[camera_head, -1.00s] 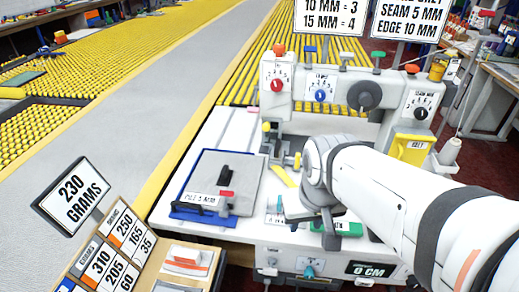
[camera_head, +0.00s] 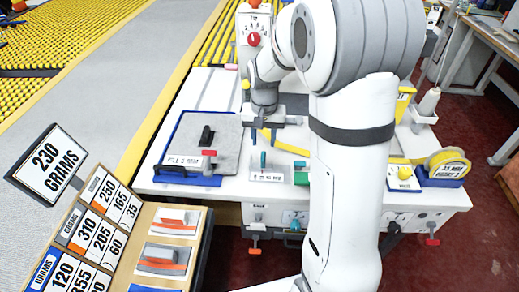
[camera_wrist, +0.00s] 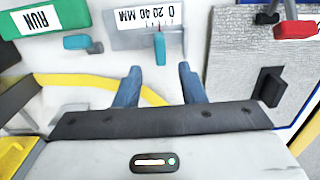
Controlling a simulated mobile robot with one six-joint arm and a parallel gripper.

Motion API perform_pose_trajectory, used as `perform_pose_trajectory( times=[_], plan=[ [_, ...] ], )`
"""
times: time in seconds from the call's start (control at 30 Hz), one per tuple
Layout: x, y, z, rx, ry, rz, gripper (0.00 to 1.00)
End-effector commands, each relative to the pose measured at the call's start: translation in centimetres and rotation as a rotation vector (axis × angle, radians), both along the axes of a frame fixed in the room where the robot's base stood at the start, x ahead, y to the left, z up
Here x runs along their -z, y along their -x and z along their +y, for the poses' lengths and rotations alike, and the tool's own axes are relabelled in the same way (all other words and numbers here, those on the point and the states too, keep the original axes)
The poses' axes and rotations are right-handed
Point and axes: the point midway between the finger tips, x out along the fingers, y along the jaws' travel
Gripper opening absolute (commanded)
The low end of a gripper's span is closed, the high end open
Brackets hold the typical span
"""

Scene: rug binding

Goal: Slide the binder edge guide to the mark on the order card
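The edge guide's teal handle (camera_wrist: 160,48) stands on a small pale plate printed with a 0 20 40 MM scale (camera_wrist: 140,18), which appears upside down in the wrist view. The handle is near the 0 end, with a thin red line beside it. In the head view the handle (camera_head: 263,161) is at the front of the white machine table. My gripper (camera_wrist: 160,78) is open and empty. Its fingertips point toward the plate, with the handle lying beyond them, between their lines and apart from both. My arm hides much of the machine in the head view. I cannot make out the order card.
A grey rug piece (camera_head: 222,133) with a black handle lies left of the guide. A green RUN label (camera_wrist: 45,18) and another teal lever (camera_wrist: 78,42) are close beside the guide. A yellow strip (camera_wrist: 85,87) runs nearby. A 230 GRAMS sign (camera_head: 52,160) stands at front left.

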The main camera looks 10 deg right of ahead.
Motion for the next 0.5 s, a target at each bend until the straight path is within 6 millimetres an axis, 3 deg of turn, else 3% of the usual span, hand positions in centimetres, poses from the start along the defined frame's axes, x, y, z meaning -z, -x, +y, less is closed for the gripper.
perform_pose_trajectory(
  times=[0.5],
  plan=[
    [7.0, -0.2, -0.1, 0.006, 0.0, 0.005, 0.36]
  ],
)
